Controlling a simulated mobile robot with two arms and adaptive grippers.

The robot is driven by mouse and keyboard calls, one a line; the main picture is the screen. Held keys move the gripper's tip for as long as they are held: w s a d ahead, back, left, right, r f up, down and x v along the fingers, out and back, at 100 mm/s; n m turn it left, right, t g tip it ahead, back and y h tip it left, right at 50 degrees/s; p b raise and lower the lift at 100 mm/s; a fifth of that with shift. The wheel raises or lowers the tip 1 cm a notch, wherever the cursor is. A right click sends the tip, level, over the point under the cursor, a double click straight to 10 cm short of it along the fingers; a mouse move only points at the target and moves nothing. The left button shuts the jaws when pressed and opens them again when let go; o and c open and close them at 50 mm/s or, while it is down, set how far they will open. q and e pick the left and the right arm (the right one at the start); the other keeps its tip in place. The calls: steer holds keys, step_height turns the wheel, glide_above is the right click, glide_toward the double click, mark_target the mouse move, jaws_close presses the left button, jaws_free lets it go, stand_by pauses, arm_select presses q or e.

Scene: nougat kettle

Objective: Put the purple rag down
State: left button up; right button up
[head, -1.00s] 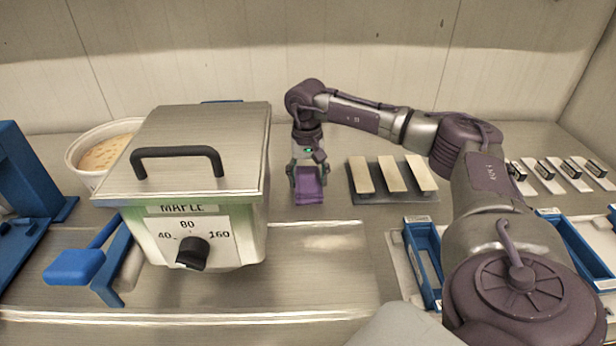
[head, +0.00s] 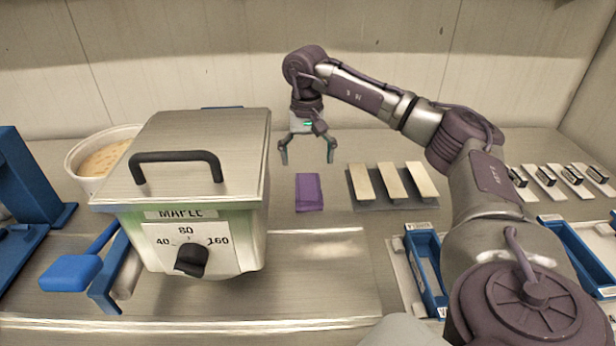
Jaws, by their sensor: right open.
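The purple rag (head: 309,192) lies folded on the metal worktop, between the kettle and the tray of pale bars. My right gripper (head: 307,160) is open and empty. It hangs above and just behind the rag in the head view, with its fingers spread apart and clear of it. My left gripper is not in view.
The lidded kettle (head: 190,200) with a black handle and dial stands left of the rag. A grey tray (head: 393,203) with 3 pale bars lies to the right. A bowl (head: 90,165), a blue-headed tool (head: 72,271) and blue bins (head: 427,270) stand around.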

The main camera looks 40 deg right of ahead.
step_height(320, 180, up, 4)
steer(key=shift+r, duration=0.1)
stand_by(0.7)
